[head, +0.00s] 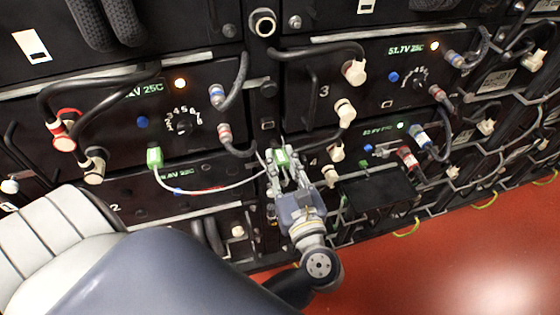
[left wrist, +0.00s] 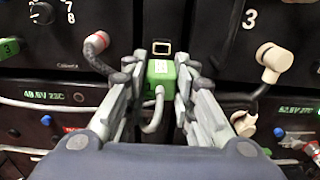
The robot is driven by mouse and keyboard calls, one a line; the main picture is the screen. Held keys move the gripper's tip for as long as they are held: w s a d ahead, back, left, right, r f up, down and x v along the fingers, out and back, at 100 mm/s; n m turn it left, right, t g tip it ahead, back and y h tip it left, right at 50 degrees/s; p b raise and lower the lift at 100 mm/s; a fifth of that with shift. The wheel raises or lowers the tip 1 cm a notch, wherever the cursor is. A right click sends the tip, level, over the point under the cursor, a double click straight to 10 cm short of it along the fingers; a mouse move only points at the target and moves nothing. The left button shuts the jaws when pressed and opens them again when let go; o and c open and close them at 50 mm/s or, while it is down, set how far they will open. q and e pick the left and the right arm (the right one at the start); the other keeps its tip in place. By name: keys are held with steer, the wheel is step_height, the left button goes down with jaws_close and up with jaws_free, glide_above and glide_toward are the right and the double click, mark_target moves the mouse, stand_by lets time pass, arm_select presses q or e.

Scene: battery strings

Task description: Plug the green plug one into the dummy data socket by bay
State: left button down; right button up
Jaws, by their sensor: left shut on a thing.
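My left gripper (head: 282,160) is shut on a green plug (left wrist: 160,72), seen between its fingers in the left wrist view. The plug's front end points at the black rack post. A small rectangular socket with a pale rim (left wrist: 161,47) sits on that post, just above the plug in the left wrist view; it also shows in the head view (head: 267,125). The plug looks apart from the socket. A white cable (head: 215,190) runs from the held plug to another green plug (head: 154,157), seated in the left module. My right gripper is not in view.
Battery modules with dials, lit lamps and thick dark cables fill the rack. A grey-pink connector (left wrist: 96,43) and cable are left of the socket; a white elbow connector (left wrist: 273,62) is to its right. The red floor (head: 430,270) is clear at lower right.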

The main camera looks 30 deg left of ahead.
mark_target(279, 150)
arm_select(q)
steer(key=shift+w+d+f, duration=0.1)
steer(key=shift+w+d, duration=0.05)
steer(key=shift+w, duration=0.05)
steer(key=shift+b, duration=0.3)
steer(key=shift+x, duration=2.95)
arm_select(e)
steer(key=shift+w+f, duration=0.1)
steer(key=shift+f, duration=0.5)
arm_select(q)
steer(key=shift+s+b, duration=0.1)
steer(key=shift+b, duration=0.25)
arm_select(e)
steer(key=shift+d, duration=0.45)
arm_select(q)
steer(key=shift+b, duration=0.3)
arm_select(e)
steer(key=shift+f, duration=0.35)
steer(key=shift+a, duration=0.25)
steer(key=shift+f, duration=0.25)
